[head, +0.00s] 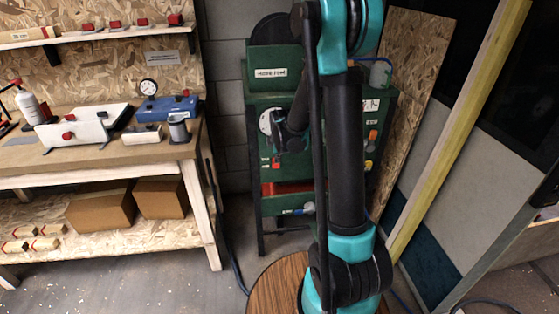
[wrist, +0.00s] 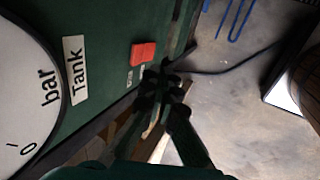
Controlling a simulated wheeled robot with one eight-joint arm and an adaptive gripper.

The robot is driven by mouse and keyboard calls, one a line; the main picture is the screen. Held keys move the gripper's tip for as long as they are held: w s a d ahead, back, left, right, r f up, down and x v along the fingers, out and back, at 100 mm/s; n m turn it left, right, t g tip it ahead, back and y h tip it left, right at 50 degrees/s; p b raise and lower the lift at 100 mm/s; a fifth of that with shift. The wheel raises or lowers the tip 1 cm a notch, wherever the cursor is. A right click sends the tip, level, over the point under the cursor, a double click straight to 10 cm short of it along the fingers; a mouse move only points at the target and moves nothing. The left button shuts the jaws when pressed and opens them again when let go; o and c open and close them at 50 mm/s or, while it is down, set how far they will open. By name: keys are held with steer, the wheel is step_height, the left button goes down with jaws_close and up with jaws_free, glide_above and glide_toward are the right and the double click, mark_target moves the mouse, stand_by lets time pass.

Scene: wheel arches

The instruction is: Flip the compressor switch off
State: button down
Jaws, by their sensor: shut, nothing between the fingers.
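The compressor is a green cabinet (head: 258,185) standing against the wall, partly hidden behind my arm in the head view. A small red switch (head: 276,163) sits on its front, below a round white gauge (head: 265,122). In the wrist view the red switch (wrist: 143,53) shows close up on the green panel, with small labels beside it too blurred to read. My gripper (wrist: 168,72) is shut and empty, its dark fingertips just beside the switch in the picture. I cannot tell whether they touch it. In the head view my gripper (head: 279,150) is small and dark in front of the panel.
In the wrist view the gauge (wrist: 25,85) and a "Tank" label (wrist: 75,70) lie left of the switch. A workbench (head: 100,160) with tools stands at the left. A yellow wooden post (head: 455,135) leans at the right. Cables lie on the floor.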

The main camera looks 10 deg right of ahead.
steer(key=w+v, duration=0.2)
steer(key=v, duration=0.6)
steer(key=shift+r, duration=0.6)
steer(key=shift+s, duration=0.15)
